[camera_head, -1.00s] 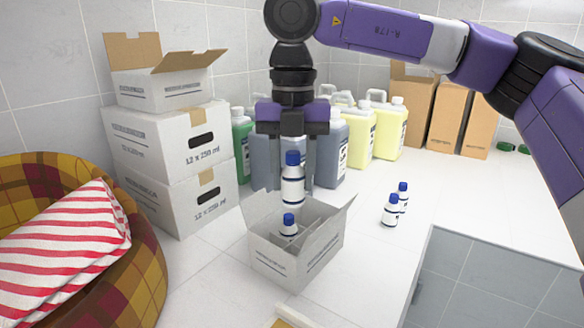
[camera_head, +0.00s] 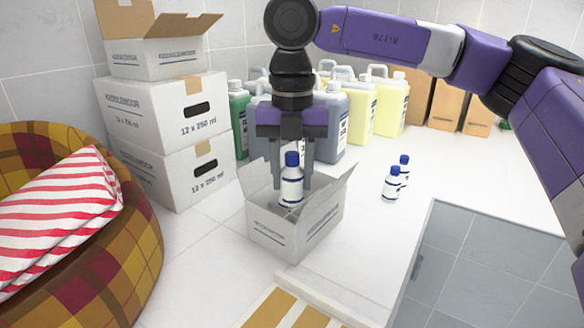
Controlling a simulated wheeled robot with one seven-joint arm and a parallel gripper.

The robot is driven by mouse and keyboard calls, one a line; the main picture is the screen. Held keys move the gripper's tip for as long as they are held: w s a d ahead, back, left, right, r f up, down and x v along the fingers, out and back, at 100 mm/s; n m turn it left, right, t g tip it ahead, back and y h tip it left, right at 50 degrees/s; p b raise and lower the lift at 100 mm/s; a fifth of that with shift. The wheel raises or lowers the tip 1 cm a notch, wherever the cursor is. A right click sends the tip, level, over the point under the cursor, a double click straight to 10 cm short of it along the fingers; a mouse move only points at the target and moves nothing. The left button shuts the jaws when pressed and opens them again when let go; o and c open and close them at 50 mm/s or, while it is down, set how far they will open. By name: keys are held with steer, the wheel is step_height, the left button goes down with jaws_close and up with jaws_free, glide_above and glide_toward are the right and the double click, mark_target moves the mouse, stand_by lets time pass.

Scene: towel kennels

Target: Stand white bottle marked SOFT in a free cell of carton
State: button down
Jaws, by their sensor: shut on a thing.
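A white bottle with a blue cap (camera_head: 291,188) is upright between the fingers of my gripper (camera_head: 291,172), which is shut on it. Its lower part is at the height of the open flaps of the grey-white carton (camera_head: 285,238), over the carton's mouth. I cannot read the bottle's marking. The carton stands on the white counter with its flaps spread. Its cells are mostly hidden by the front wall and the held bottle. The bottle seen inside the carton earlier is hidden now. I cannot tell whether the held bottle touches the carton.
Two more blue-capped white bottles (camera_head: 391,184) stand on the counter to the right. Large jugs (camera_head: 330,122) stand behind the carton. Stacked white boxes (camera_head: 165,125) are at the left, by a plaid basket (camera_head: 130,255) with a striped towel (camera_head: 60,220).

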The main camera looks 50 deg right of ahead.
mark_target(294, 206)
step_height(294, 206, down, 7)
steer(key=b, duration=0.5)
steer(key=shift+s+r, duration=0.15)
steer(key=shift+r, duration=0.05)
steer(key=shift+f+b, duration=0.9)
steer(key=shift+s+f+b, duration=0.1)
steer(key=shift+f+b, duration=1.15)
steer(key=shift+f, duration=0.15)
steer(key=shift+a, duration=0.1)
steer(key=c, duration=1)
jaws_free()
steer(key=shift+f, duration=0.1)
steer(key=shift+w+r+p, duration=0.15)
steer(key=shift+r+p, duration=0.35)
steer(key=shift+r, duration=0.3)
steer(key=shift+w+r+p, duration=0.1)
steer(key=shift+r+p, duration=0.35)
steer(key=shift+r, duration=0.35)
steer(key=shift+o, duration=1)
steer(key=shift+r, duration=0.35)
steer(key=shift+r+p, duration=2.05)
steer(key=shift+r, duration=1.4)
